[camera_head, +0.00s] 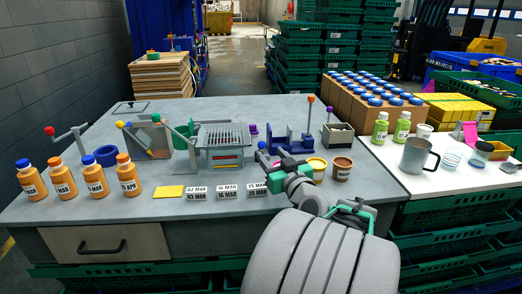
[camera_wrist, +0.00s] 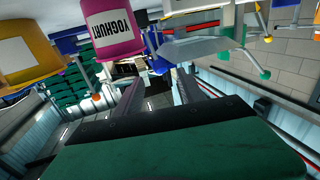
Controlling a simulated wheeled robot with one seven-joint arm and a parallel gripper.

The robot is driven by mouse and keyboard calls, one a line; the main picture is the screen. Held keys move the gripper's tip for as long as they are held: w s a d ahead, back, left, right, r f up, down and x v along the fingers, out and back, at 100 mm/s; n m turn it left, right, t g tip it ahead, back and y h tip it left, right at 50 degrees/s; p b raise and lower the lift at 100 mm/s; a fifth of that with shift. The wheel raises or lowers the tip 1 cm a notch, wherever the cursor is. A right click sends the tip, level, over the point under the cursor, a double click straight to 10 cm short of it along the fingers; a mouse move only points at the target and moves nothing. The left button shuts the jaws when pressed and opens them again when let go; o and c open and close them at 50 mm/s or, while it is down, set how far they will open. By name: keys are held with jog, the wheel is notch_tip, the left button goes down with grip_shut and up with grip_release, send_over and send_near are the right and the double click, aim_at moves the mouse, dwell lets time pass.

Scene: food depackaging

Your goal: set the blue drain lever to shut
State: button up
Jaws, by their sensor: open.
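A lever with a blue ball knob (camera_head: 262,145) stands at the right of the grated drain rack (camera_head: 225,137) on the grey bench. Its lower arm runs down close to my gripper (camera_head: 277,166), and I cannot tell whether they touch. A second blue knob (camera_head: 127,125) sits further left, by the yellow-knobbed lever. My gripper reaches over the bench from the front. In the wrist view its two fingers (camera_wrist: 160,82) are apart with nothing held between them. The blue lever is not clear between the fingers there.
Yellow and brown tubs (camera_head: 342,169) stand close right of my gripper. Date cards (camera_head: 227,191) lie in front of the rack. Several orange bottles (camera_head: 95,180) stand at left. A blue fixture (camera_head: 290,146) is behind. A pink yoghurt tub (camera_wrist: 113,32) shows in the wrist view.

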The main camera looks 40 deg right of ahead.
aim_at(263, 146)
jog(key=x, duration=0.5)
jog(key=shift+w+p, duration=0.25)
jog(key=shift+p, duration=0.05)
grip_shut()
dwell(1.0)
